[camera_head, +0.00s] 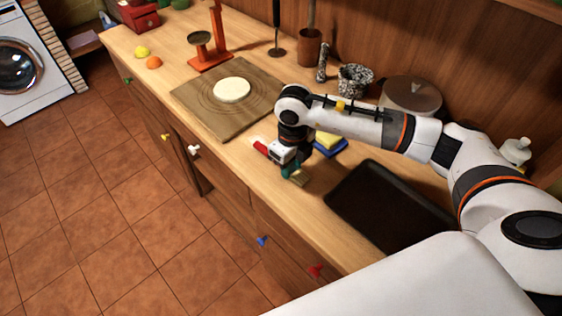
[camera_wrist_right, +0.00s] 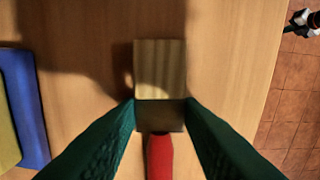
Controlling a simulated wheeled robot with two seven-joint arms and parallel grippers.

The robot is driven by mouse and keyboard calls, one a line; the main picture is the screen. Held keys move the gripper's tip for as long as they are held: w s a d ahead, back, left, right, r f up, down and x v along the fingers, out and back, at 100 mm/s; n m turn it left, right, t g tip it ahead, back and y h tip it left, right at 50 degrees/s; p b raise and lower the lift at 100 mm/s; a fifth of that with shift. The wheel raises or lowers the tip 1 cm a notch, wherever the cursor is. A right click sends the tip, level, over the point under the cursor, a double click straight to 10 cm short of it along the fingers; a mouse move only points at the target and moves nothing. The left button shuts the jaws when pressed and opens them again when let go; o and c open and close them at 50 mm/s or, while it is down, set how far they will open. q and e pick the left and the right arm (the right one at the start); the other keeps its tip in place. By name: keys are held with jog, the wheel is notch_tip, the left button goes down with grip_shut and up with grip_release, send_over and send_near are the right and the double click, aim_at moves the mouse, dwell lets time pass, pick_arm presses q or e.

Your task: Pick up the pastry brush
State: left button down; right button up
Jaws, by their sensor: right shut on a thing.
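The pastry brush has a red handle (camera_head: 261,147) and pale bristles (camera_head: 299,177), which stick out on either side of my right gripper (camera_head: 290,169). In the right wrist view, the green fingers of the right gripper (camera_wrist_right: 160,108) are shut on the brush's ferrule. The bristles (camera_wrist_right: 160,68) point away and the red handle (camera_wrist_right: 160,156) runs back between the fingers. The brush is at the wooden counter (camera_head: 236,158), near its front edge. I cannot tell whether it still touches the wood.
A blue and yellow sponge (camera_head: 330,146) lies just behind the right gripper. A black tray (camera_head: 388,208) lies to the right. A wooden board (camera_head: 205,112) with pale dough (camera_head: 231,90) lies to the left. A speckled mortar (camera_head: 355,79) stands near the wall.

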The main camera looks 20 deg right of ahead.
aim_at(291, 169)
notch_tip(291, 169, up, 10)
jog(key=b, duration=0.2)
dwell(0.4)
dwell(0.9)
